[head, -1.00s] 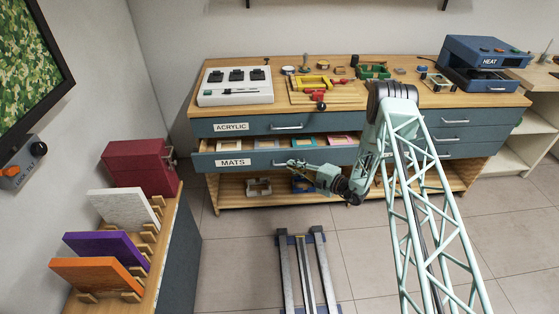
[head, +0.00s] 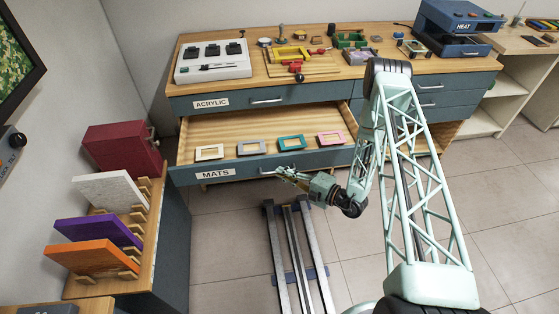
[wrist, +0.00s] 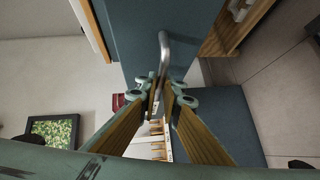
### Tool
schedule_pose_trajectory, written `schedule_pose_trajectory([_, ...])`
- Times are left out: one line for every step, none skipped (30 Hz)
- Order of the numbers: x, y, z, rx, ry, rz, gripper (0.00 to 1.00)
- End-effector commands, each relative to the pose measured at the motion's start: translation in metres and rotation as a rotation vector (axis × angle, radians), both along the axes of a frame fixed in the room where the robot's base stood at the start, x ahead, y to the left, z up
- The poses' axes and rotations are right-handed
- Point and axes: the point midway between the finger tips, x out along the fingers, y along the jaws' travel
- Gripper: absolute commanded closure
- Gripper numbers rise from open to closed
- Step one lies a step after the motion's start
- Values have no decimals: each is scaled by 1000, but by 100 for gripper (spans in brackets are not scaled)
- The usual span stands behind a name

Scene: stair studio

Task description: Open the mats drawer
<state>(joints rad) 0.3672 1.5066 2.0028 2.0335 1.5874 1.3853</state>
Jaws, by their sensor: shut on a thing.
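The mats drawer (head: 236,172) is the lower blue-grey drawer with the white MATS label (head: 215,174), and it stands well out from the cabinet. Several mats lie inside in a row: a cream mat (head: 209,153), a grey mat (head: 251,147), a teal mat (head: 291,143) and a pink mat (head: 331,138). My gripper (head: 282,173) is at the drawer's front, shut on its handle. In the wrist view, the metal bar handle (wrist: 164,50) runs down between my gripper's fingers (wrist: 161,93).
The acrylic drawer (head: 235,102) above is shut. The heat press (head: 458,27) stands on the worktop's right. A side rack (head: 155,225) with coloured panels stands at left. Floor rails (head: 285,240) run before the drawer. Floor tiles between rack and rails are clear.

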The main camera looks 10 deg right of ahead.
Motion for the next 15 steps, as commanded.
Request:
schedule_pose_trajectory([-9, -1, 0, 1, 3, -2, 100])
schedule_pose_trajectory([-14, -1, 0, 0, 2, -3, 100])
schedule_pose_trajectory([-20, -1, 0, 1, 3, -3, 100])
schedule_pose_trajectory([-24, 0, 0, -1, 1, -3, 100])
schedule_pose_trajectory([-27, 0, 1, 0, 1, -2, 100])
schedule_pose_trajectory([-31, 0, 1, 0, 1, -2, 100])
schedule_pose_trajectory([-33, 0, 1, 0, -1, -2, 100])
schedule_pose_trajectory([-35, 0, 1, 0, -1, -1, 100])
schedule_pose_trajectory([-38, 0, 1, 0, -1, -1, 100])
schedule_pose_trajectory([-39, 1, 0, 0, -1, -1, 100])
schedule_pose_trajectory([-40, 1, 0, 0, -1, -1, 100])
schedule_pose_trajectory([-41, 1, 0, 0, -1, -1, 100])
schedule_pose_trajectory([-41, 1, 0, 0, -1, -1, 100])
schedule_pose_trajectory([-41, 1, 0, 0, -1, -1, 100])
schedule_pose_trajectory([-41, 1, 0, 0, -1, -1, 100])
